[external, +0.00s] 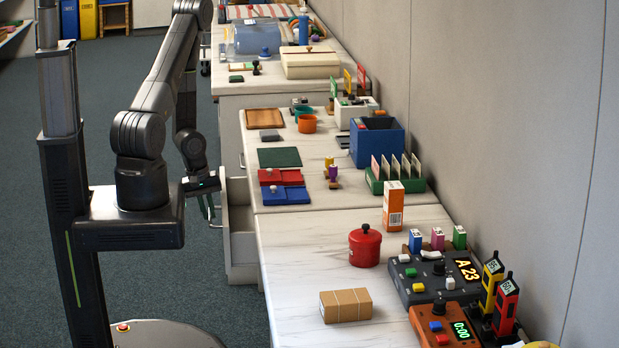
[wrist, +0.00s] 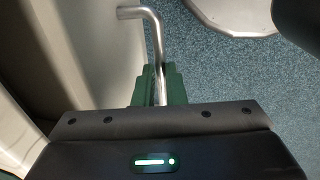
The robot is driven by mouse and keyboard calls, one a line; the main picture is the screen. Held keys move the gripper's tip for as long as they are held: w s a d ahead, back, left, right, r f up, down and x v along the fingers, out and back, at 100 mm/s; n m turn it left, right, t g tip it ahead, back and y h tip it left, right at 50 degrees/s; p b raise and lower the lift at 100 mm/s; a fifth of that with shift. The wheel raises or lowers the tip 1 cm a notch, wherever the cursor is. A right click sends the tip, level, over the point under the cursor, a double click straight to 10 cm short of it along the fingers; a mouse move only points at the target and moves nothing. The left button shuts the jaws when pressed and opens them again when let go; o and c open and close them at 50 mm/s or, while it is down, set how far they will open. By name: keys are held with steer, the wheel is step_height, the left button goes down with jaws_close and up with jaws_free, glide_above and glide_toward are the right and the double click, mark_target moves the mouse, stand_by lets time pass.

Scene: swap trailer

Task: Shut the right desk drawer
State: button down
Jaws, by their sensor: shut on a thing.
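The desk drawer (external: 240,240) is pulled out from the white desk on its left side, beside my arm. It stands open, with a gap visible above its front. Its bent metal handle (wrist: 152,30) shows in the wrist view and runs down between my green fingertips. My gripper (external: 209,205) is at the drawer front in the external view. In the wrist view my gripper (wrist: 160,88) is shut on the handle bar. The inside of the drawer is mostly hidden by its front in the external view.
The desktop (external: 340,225) above holds a red pot (external: 364,246), a cardboard box (external: 345,305), blue and red trays (external: 284,187) and a button console (external: 430,280). Open carpet (external: 225,310) lies in front of the desks. A grey wall stands behind them.

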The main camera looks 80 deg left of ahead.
steer(key=w+p, duration=0.1)
steer(key=w, duration=0.1)
steer(key=w+p, duration=0.3)
steer(key=w, duration=0.1)
steer(key=shift+a+r+p, duration=0.1)
steer(key=shift+r+p, duration=0.15)
steer(key=shift+p, duration=0.1)
steer(key=shift+w+f, duration=0.2)
steer(key=shift+w, duration=0.25)
steer(key=c, duration=1.5)
jaws_free()
steer(key=shift+s, duration=0.1)
steer(key=r+p, duration=0.3)
steer(key=r, duration=0.1)
steer(key=s+r+p, duration=0.1)
steer(key=r+p, duration=0.2)
steer(key=r, duration=0.2)
steer(key=s+r+p, duration=0.1)
steer(key=r+p, duration=0.2)
steer(key=r, duration=0.1)
steer(key=shift+s+r+p, duration=0.25)
steer(key=shift+p, duration=0.15)
